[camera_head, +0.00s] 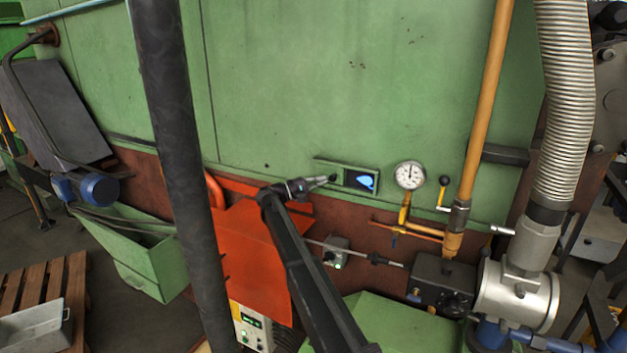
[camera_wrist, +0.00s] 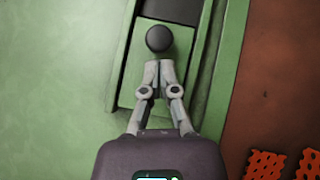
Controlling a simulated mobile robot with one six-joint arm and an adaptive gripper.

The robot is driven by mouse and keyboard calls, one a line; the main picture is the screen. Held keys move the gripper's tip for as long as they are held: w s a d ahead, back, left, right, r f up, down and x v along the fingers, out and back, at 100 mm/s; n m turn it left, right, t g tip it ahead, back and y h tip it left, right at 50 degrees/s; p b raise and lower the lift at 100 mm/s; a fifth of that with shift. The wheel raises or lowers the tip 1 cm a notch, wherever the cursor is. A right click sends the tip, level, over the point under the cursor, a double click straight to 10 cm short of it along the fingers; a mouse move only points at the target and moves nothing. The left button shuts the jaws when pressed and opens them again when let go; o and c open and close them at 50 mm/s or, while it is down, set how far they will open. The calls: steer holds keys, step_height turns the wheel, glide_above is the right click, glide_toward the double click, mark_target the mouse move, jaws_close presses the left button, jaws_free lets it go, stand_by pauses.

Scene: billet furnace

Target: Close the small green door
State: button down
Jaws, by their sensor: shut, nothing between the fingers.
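The small green door (camera_wrist: 141,64) is a flat panel with a round black knob (camera_wrist: 159,39), set in a green frame in the wrist view. In the head view a small window opening (camera_head: 357,180) shows a bright blue glow, so the door does not fully cover it. The knob (camera_head: 333,178) shows just left of the opening. My gripper (camera_wrist: 158,68) is shut and empty, its fingertips just below the knob in the wrist view. I cannot tell whether they touch it. In the head view my gripper (camera_head: 324,181) hides part of the door.
A pressure gauge (camera_head: 409,175) and an orange pipe (camera_head: 481,110) stand right of the window. A small black-knobbed valve lever (camera_head: 443,190) is between them. An orange panel (camera_head: 250,245) is below left. The green wall (camera_head: 340,80) above is clear.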

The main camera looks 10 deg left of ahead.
steer(key=shift+d, duration=0.1)
stand_by(0.3)
steer(key=s+d, duration=0.1)
steer(key=d, duration=0.2)
steer(key=s+d, duration=0.1)
steer(key=d, duration=0.3)
steer(key=s+d, duration=0.2)
steer(key=d, duration=0.1)
steer(key=shift+d, duration=0.3)
steer(key=shift+w+a, duration=0.1)
steer(key=shift+a, duration=0.1)
steer(key=shift+w+a+f+b, duration=0.2)
steer(key=shift+w+a+b, duration=0.1)
steer(key=shift+a, duration=0.15)
steer(key=w+b+v, duration=0.1)
steer(key=b+v, duration=0.1)
steer(key=v, duration=1)
steer(key=shift+w+a, duration=0.25)
steer(key=shift+a, duration=0.25)
steer(key=shift+d+f, duration=0.15)
